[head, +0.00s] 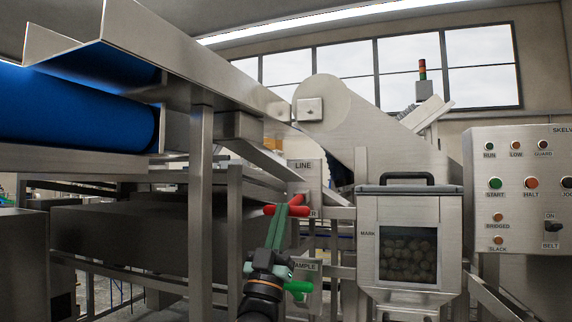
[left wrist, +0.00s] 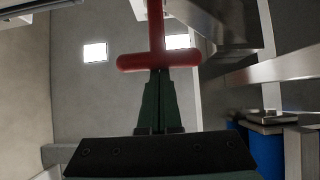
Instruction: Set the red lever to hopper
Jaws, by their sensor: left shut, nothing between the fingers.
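The red lever (head: 270,210) has a T-shaped handle and stands in front of a steel plate with labels. LINE (head: 303,165) reads at the top, a partly covered label ending in ER (head: 313,213) is level with the handle, and SAMPLE, partly covered, is at the bottom. My left gripper (head: 294,206) has green fingers, shut with nothing between them. Its tips are at the handle's crossbar and cover part of it. In the left wrist view the red lever (left wrist: 130,62) lies across just beyond the shut fingertips (left wrist: 158,72); contact is hard to tell. My right gripper is out of view.
A steel hopper box (head: 367,240) with a window onto round brown pieces stands right of the lever. A control panel (head: 520,205) is at far right. A blue conveyor belt (head: 75,110) and steel frame post (head: 201,200) are on the left.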

